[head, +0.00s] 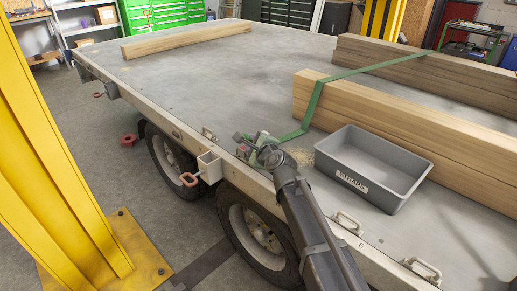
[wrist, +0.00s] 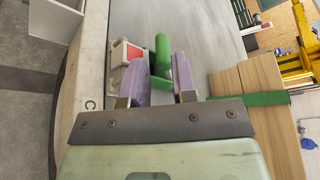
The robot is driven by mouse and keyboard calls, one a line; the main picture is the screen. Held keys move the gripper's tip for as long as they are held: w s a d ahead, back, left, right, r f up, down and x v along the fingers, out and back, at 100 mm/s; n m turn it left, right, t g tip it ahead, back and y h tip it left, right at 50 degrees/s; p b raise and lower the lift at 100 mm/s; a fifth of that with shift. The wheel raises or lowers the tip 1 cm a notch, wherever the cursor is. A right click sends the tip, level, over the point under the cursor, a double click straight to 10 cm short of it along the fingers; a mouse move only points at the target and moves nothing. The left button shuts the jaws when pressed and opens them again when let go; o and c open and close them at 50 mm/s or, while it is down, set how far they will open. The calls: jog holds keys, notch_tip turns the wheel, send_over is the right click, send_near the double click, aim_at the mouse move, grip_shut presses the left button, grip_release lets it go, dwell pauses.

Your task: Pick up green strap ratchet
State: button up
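The green strap ratchet sits near the side edge of the trailer deck (head: 200,80), at the end of the green strap (head: 312,108). In the head view it is small and partly hidden by my gripper (head: 250,146). In the wrist view the green ratchet (wrist: 163,52) shows as rounded green parts just beyond my gripper (wrist: 162,74). Its purple fingers are spread with a gap between them. The green part lies in line with that gap; contact cannot be told. A pale piece with a red face (wrist: 131,53) is beside it, by the left finger.
A grey bin labelled STRAPS (head: 372,165) stands on the deck right of my arm. Timber stacks (head: 400,110) lie behind it, with the strap over them. A single timber (head: 187,42) lies at the far left. A yellow column (head: 55,150) stands at left. The deck's middle is clear.

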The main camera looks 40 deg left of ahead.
aim_at(245, 135)
jog(key=b+x, duration=0.1)
jog(key=x, duration=0.5)
jog(key=shift+w, duration=0.1)
grip_shut()
